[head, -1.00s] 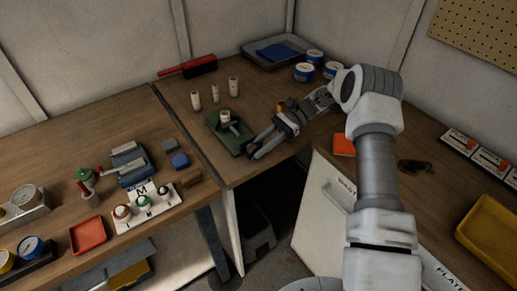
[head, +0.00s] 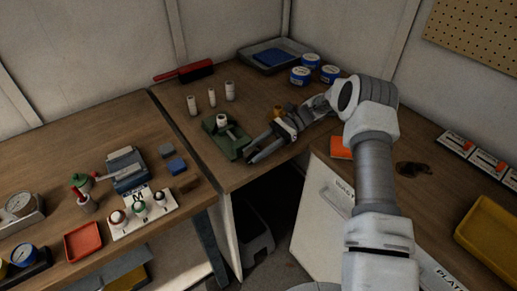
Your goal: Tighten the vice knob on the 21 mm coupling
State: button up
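The green vice (head: 217,139) sits near the front edge of the middle bench. A white coupling (head: 221,120) stands upright in it. A grey bar-like part (head: 233,132) on the vice's right side may be its knob; it is too small to be sure. My gripper (head: 250,155) is just right of the vice, reaching in from the right with its fingers pointing down-left. The two dark fingers look parted, with nothing visible between them. I cannot tell whether a finger touches the vice.
Several white tubes (head: 212,98) stand behind the vice. Blue-and-white tins (head: 300,75) and a grey tray (head: 250,58) are at the back. A small orange-yellow item (head: 278,111) lies close behind my gripper. The bench edge drops off in front.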

aim_at(251, 149)
jog(key=shift+r, duration=0.1)
jog(key=shift+a+r+t+h+p, duration=0.15)
jog(key=shift+r+t+h+p, duration=0.35)
jog(key=shift+h+p, duration=0.45)
jog(key=shift+s+a+t+h+p, duration=0.1)
jog(key=shift+t+h+p, duration=0.2)
jog(key=shift+t+h, duration=0.25)
jog(key=shift+s+a+t+h+p, duration=0.1)
jog(key=shift+t+h+p, duration=0.15)
jog(key=shift+t+h, duration=0.3)
jog(key=h, duration=0.1)
jog(key=t+h, duration=0.2)
jog(key=h, duration=0.1)
jog(key=shift+s+a, duration=0.2)
jog(key=shift+a, duration=0.05)
jog(key=t+h, duration=0.3)
jog(key=h, duration=0.1)
jog(key=shift+s+a, duration=0.2)
jog(key=shift+a, duration=0.1)
notch_tip(251, 149, up, 18)
jog(key=p, duration=0.1)
jog(key=s+d+r+n+t+y+b, duration=0.1)
jog(key=s+d+r+n+t+b, duration=0.2)
jog(key=s+d, duration=0.9)
jog(key=s+r+n, duration=0.2)
jog(key=s+n, duration=0.1)
jog(key=shift+s+r, duration=0.15)
jog(key=shift+r, duration=0.1)
jog(key=shift+o, duration=0.2)
